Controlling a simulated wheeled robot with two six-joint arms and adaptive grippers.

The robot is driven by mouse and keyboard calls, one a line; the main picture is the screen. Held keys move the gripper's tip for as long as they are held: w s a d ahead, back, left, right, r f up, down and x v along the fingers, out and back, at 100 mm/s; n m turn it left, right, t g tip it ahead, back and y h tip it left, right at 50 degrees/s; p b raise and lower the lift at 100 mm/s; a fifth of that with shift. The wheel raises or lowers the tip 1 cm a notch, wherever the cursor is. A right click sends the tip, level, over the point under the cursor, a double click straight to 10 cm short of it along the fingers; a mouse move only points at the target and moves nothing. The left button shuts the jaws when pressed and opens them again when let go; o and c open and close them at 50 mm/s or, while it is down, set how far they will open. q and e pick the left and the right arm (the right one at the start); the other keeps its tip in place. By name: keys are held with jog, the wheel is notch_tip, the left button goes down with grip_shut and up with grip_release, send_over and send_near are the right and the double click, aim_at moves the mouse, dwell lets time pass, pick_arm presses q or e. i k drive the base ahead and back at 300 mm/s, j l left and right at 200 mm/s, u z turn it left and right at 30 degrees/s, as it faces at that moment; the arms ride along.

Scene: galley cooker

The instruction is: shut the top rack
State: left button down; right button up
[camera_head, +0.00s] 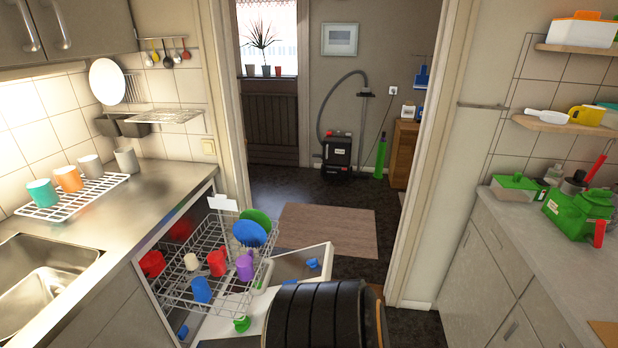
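The top rack (170,287) is a white wire basket, pulled out from the dishwasher under the left counter. It holds red cups (152,263), a cream cup (191,261), a blue cup (201,290), a purple cup (245,266), and a blue plate (249,233) and green plate (262,218) at its far right. The dishwasher's open door (290,266) shows low beyond and below the rack, partly hidden. Neither gripper shows. A dark ribbed form covers the bottom middle of the view and hides what lies behind it.
The left counter (150,200) bears a drying rack (62,208) with cups and a sink (42,275). The right counter (540,240) holds a green box (578,214). A doorway beyond opens onto a rug (327,231) and a vacuum cleaner (337,152).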

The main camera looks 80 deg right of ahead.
aim_at(265, 260)
jog(key=z, duration=2.15)
